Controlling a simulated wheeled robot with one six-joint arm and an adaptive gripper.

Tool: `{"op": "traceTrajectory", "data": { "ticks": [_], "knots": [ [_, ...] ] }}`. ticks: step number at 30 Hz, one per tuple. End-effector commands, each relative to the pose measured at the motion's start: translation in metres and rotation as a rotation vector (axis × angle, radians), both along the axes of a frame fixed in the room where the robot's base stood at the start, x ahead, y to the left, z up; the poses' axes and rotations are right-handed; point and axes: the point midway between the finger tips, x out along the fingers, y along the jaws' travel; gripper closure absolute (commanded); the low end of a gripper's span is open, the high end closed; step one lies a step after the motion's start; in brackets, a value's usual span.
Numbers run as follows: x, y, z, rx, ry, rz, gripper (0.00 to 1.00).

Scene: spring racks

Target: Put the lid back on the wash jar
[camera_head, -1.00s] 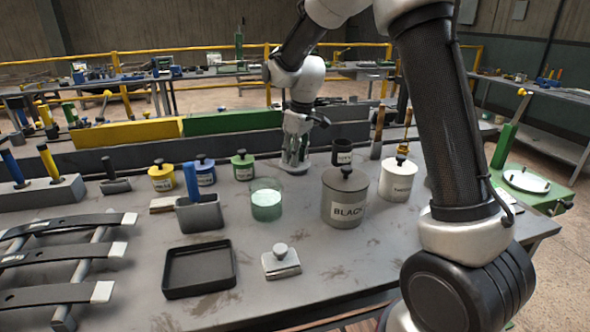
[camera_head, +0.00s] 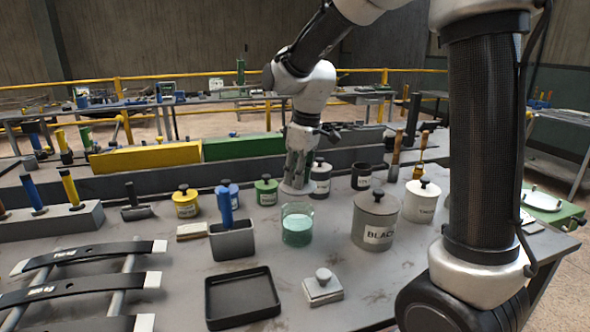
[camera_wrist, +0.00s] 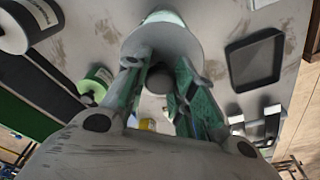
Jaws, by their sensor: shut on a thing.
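The wash jar (camera_head: 297,229) is a clear glass with pale green liquid, upright and open on the bench. My gripper (camera_head: 297,178) is shut on the dark knob (camera_wrist: 158,78) of a pale grey round lid (camera_head: 296,190). In the head view the lid appears just above the jar's rim, apart from it. In the wrist view the lid (camera_wrist: 165,45) hides most of what is below it, and some green of the jar (camera_wrist: 165,17) shows past its edge. I cannot tell the exact height gap.
A grey BLACK pot (camera_head: 375,220) and a white pot (camera_head: 421,201) stand right of the jar. A dark holder (camera_head: 233,243) with a blue handle is on its left. Yellow (camera_head: 186,206) and green (camera_head: 266,191) pots stand behind. A black tray (camera_head: 242,300) and a knobbed metal block (camera_head: 322,290) lie in front.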

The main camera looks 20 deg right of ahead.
Motion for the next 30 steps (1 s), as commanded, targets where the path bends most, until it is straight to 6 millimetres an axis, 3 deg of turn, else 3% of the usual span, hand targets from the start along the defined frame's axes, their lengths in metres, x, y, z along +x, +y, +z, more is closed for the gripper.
{"op": "traceTrajectory", "data": {
  "ticks": [15,30],
  "knots": [
    [0.000,0.000,-0.049,0.000,0.001,0.000,0.99],
    [0.000,0.000,-0.056,0.001,-0.001,0.000,0.99]
  ]
}}
